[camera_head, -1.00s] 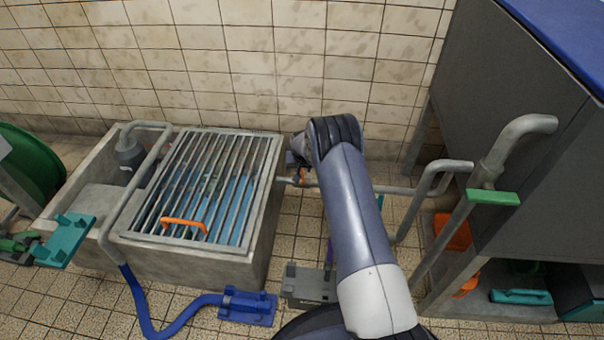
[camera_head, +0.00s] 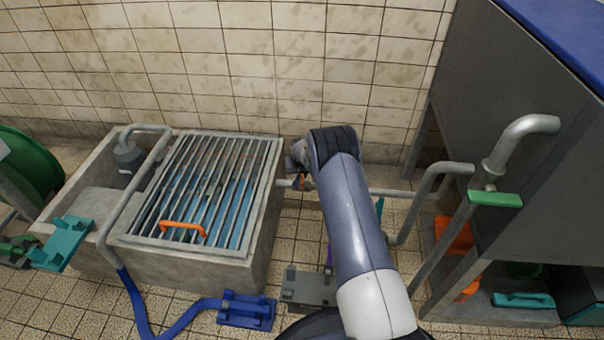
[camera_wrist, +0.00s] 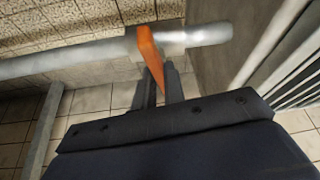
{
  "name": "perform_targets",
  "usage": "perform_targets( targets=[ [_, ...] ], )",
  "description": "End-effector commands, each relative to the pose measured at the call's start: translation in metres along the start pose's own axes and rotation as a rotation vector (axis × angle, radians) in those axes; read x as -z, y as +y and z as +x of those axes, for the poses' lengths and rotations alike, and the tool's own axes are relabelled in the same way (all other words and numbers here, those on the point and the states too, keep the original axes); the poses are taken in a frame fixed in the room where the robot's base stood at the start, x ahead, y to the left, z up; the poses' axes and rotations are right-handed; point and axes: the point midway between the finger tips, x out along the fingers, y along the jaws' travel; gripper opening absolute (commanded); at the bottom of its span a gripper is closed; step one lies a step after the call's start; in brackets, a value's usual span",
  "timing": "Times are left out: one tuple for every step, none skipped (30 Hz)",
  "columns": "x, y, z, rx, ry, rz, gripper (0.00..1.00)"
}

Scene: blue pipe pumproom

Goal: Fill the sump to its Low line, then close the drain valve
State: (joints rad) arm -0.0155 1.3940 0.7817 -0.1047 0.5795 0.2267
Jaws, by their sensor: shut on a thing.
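The concrete sump (camera_head: 190,270) stands at left in the head view, with blue water (camera_head: 225,205) under its barred grate (camera_head: 262,190). No Low line can be made out. A grey drain pipe (camera_head: 390,192) leaves its right side; it also shows in the wrist view (camera_wrist: 70,58). The drain valve's orange lever (camera_wrist: 148,50) stands across this pipe in the wrist view. My gripper (camera_wrist: 160,76) is shut on the lever's end. In the head view my arm hides most of the valve and my gripper (camera_head: 303,181).
A grey standpipe with a green handle (camera_head: 495,199) stands at right beside a dark tank (camera_head: 500,120). A blue hose (camera_head: 180,318) lies on the floor in front of the sump. The grate has an orange handle (camera_head: 183,228). A grey block (camera_head: 308,288) sits near my base.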

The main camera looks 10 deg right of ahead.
Motion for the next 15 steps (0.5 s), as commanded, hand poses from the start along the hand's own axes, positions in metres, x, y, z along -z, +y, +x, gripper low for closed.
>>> perform_targets(
  targets=[
    [0.0, 0.0001, -0.0001, 0.0, 0.0, 0.0, 0.0],
    [0.0, 0.0001, -0.0001, 0.0, 0.0, 0.0, 0.0],
    [0.0, 0.0001, 0.0, 0.0, 0.0, 0.0, 0.0],
    [-0.0001, 0.0, 0.0001, 0.0, 0.0, 0.001, 0.0],
    [-0.0002, -0.0001, 0.0003, -0.001, 0.0, 0.002, 0.0],
    [-0.0003, -0.0002, 0.0008, -0.003, 0.0, 0.008, 0.0],
    [-0.0004, -0.0004, 0.0013, -0.006, 0.0, 0.014, 0.0],
    [-0.0005, -0.0005, 0.0019, -0.01, 0.0, 0.024, 0.0],
    [-0.0007, -0.0007, 0.0026, -0.017, 0.0, 0.04, 0.0],
    [-0.0008, -0.0008, 0.003, -0.023, 0.0, 0.054, 0.0],
    [-0.0009, -0.0008, 0.0033, -0.029, 0.0, 0.068, 0.0],
    [-0.0008, -0.001, 0.0033, -0.038, 0.0, 0.089, 0.0],
    [-0.0005, -0.0012, 0.0032, -0.044, 0.0, 0.105, 0.0],
    [-0.0003, -0.0013, 0.0031, -0.05, 0.001, 0.12, 0.0],
    [-0.0002, -0.0016, 0.0029, -0.057, 0.001, 0.139, 0.0]
  ],
)
